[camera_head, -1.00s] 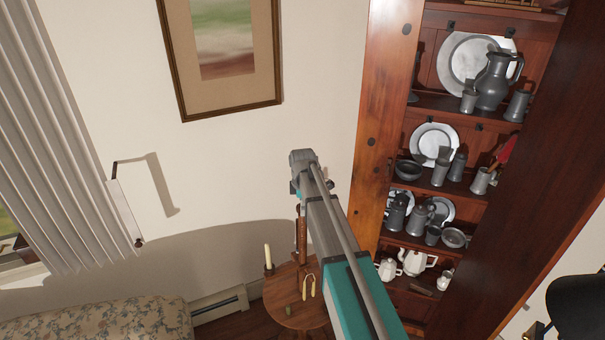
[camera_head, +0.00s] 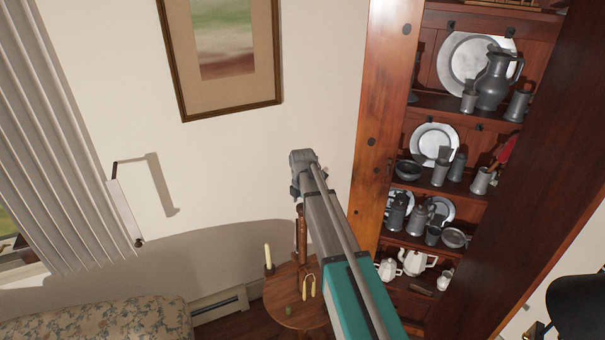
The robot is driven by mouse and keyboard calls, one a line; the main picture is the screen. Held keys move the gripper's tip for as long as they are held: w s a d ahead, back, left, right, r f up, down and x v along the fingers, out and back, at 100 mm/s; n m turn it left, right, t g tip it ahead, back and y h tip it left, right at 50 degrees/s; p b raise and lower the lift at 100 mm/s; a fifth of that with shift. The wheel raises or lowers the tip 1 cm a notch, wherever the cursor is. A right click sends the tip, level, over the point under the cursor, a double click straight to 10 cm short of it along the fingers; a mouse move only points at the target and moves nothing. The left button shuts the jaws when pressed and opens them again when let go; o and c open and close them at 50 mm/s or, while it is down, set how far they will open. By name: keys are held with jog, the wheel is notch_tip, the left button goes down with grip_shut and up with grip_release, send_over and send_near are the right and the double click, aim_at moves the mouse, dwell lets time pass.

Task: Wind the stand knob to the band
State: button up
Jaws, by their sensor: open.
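A round wooden stand (camera_head: 285,275) with an upright wooden post (camera_head: 301,232) is low in the middle of the view, partly covered by my arm. On its top are a pale candle (camera_head: 267,256), a pair of yellowish handles (camera_head: 313,286) and a small greenish object (camera_head: 288,310). I cannot make out a stand knob or a band for certain. My arm reaches up from the bottom edge in front of the stand's right side. My gripper cannot be seen, so its place relative to the stand is hidden.
A tall wooden cupboard (camera_head: 372,140) with pewter plates, jugs and mugs stands close on the right. A floral seat (camera_head: 100,322) is at lower left, below a curtain (camera_head: 45,140). A framed picture (camera_head: 178,70) hangs on the wall. Bare wall lies left of my arm.

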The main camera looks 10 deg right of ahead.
jog(key=shift+r+p, duration=0.25)
jog(key=shift+p, duration=0.05)
notch_tip(320, 180, up, 13)
jog(key=p, duration=1.3)
jog(key=shift+r, duration=0.15)
jog(key=s+f+m+b, duration=0.9)
jog(key=s+m, duration=0.3)
jog(key=s, duration=0.1)
jog(key=s+d+f+m+b, duration=0.1)
jog(key=s+f+m+b, duration=0.8)
jog(key=s+m, duration=0.3)
jog(key=shift+s+f, duration=0.15)
jog(key=shift+s, duration=0.35)
dwell(0.4)
